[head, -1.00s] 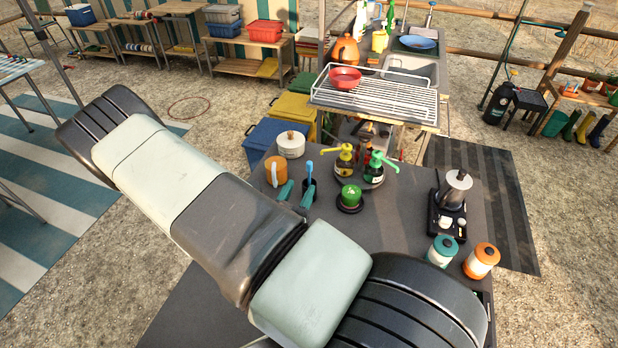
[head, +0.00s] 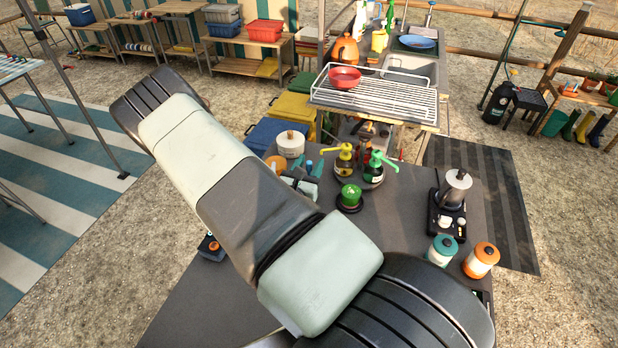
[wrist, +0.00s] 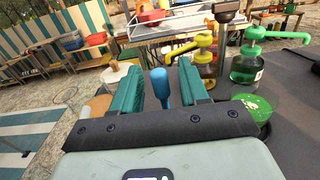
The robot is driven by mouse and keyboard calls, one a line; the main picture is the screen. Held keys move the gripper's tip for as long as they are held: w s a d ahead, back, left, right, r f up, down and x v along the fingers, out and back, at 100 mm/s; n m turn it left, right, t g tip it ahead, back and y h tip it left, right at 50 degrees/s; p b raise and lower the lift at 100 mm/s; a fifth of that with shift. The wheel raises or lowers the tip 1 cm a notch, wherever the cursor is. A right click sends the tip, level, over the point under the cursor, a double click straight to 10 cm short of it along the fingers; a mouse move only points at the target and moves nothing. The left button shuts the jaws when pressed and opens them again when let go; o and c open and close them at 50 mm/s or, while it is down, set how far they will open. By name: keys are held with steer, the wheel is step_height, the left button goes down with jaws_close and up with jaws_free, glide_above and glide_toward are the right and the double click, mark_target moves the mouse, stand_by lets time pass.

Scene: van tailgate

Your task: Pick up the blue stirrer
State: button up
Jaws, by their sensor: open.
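The blue stirrer (wrist: 160,88) stands upright between the two teal fingers of my gripper (wrist: 157,66) in the wrist view. The fingers are open, with a gap visible on both sides of the stirrer's rounded top. Its lower part is hidden behind my gripper's body. In the head view a small blue piece of the stirrer (head: 309,166) shows at the worktop's far left, beside my gripper (head: 301,178). My arm hides much of the area below it.
An orange mug (head: 275,163) and a white lidded pot (head: 290,143) stand close on the left. Yellow (head: 344,160) and green (head: 376,168) pump bottles and a green-topped item (head: 350,195) stand on the right. A moka pot (head: 455,188) is farther right, with clear worktop between.

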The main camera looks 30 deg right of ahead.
jaws_close()
step_height(320, 180, up, 9)
steer(key=shift+f, duration=0.1)
steer(key=s+d+r+n+t+h, duration=0.1)
steer(key=s+d+r+n+t, duration=0.1)
steer(key=s+d+r+n, duration=0.25)
step_height(320, 180, down, 13)
steer(key=s+d, duration=0.1)
steer(key=shift+s+r, duration=0.15)
steer(key=shift+r, duration=0.05)
stand_by(1.4)
